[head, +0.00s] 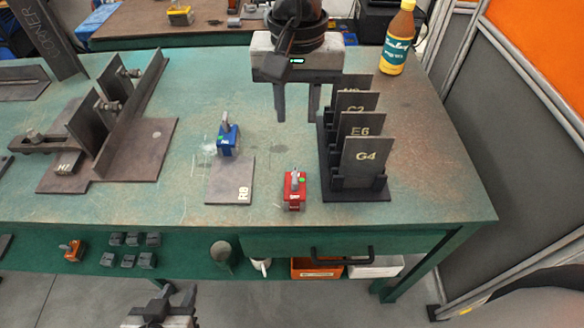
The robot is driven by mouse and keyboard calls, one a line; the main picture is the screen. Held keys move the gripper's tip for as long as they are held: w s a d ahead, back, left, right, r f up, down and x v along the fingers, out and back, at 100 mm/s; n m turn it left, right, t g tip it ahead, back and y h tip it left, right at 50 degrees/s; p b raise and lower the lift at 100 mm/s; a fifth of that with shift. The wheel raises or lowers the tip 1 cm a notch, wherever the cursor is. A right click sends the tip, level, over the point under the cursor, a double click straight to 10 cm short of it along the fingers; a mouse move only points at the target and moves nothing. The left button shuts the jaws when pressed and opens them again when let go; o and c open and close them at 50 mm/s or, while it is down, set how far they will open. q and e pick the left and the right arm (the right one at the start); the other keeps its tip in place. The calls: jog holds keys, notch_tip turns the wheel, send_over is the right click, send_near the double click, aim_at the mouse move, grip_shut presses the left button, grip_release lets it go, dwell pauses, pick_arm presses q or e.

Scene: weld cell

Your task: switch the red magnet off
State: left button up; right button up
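The red magnet (294,192) stands on the green table near its front edge, left of the plate rack. It has a small grey handle and a green mark on top; its switch position is too small to read. My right gripper (297,118) is open and empty. Its two fingers point down, behind the red magnet in the picture and apart from it. My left gripper (177,293) is low at the bottom edge, in front of the table. Its fingers look apart with nothing between them.
A black rack (355,195) holds upright plates, including G4 (366,157), close right of the red magnet. A welded fixture (140,150) is at left, a bottle (397,42) at back right. Table is clear around the red magnet's front.

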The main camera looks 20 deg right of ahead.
aim_at(295, 175)
notch_tip(295, 175, down, 16)
jog(key=shift+r+p, duration=0.2)
jog(key=shift+p, duration=0.6)
jog(key=shift+c, duration=0.3)
jog(key=shift+a, duration=0.1)
grip_shut()
